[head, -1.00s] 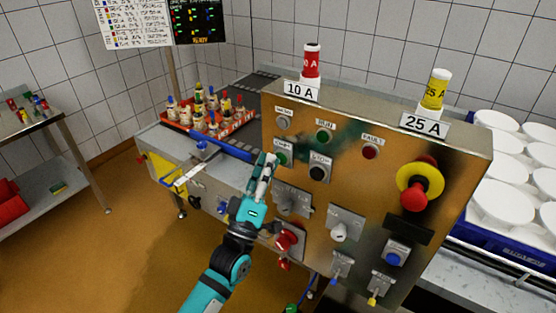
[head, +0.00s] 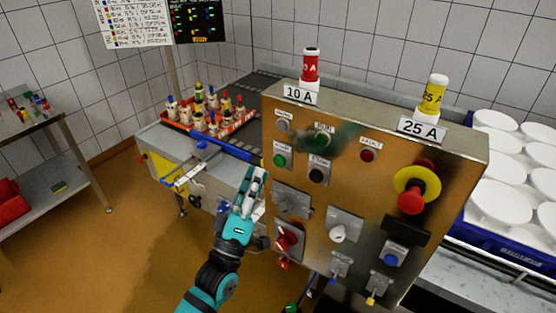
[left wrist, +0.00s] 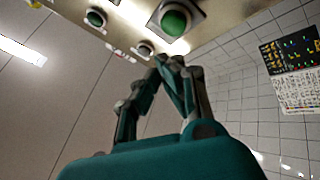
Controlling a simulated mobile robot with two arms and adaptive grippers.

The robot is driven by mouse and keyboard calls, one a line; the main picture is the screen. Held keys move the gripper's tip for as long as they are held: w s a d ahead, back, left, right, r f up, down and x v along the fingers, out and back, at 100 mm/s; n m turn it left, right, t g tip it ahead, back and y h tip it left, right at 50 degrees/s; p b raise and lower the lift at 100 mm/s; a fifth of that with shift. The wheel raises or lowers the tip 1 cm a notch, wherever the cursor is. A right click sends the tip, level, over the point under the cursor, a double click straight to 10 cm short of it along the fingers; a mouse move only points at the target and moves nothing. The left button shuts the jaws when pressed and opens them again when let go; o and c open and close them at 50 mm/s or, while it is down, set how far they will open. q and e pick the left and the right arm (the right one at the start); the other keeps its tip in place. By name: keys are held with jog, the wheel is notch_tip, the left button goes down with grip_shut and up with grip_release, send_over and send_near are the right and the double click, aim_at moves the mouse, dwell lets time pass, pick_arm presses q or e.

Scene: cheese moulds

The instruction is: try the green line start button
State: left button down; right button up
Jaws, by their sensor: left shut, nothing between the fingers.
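The green start button (head: 280,160) sits on the left part of the metal control panel (head: 345,190), with a small label above it. The black stop button (head: 317,175) is to its right. My left gripper (head: 257,172) is shut and empty, below and left of the green button and apart from it. In the left wrist view, the green button (left wrist: 174,22) shows large at the top, beyond the shut fingertips (left wrist: 170,62). My right gripper is out of view.
On the panel are a green lamp (head: 323,138), a red lamp (head: 368,156), a red emergency stop (head: 411,201) and a red rotary switch (head: 287,240). Red and yellow fuses (head: 433,95) stand on top. A conveyor with a red crate (head: 238,125) is at left.

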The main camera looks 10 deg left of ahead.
pick_arm(q)
jog(key=shift+s+a, duration=0.2)
jog(key=shift+s, duration=0.35)
jog(key=shift+s+a, duration=0.2)
jog(key=shift+s, duration=0.35)
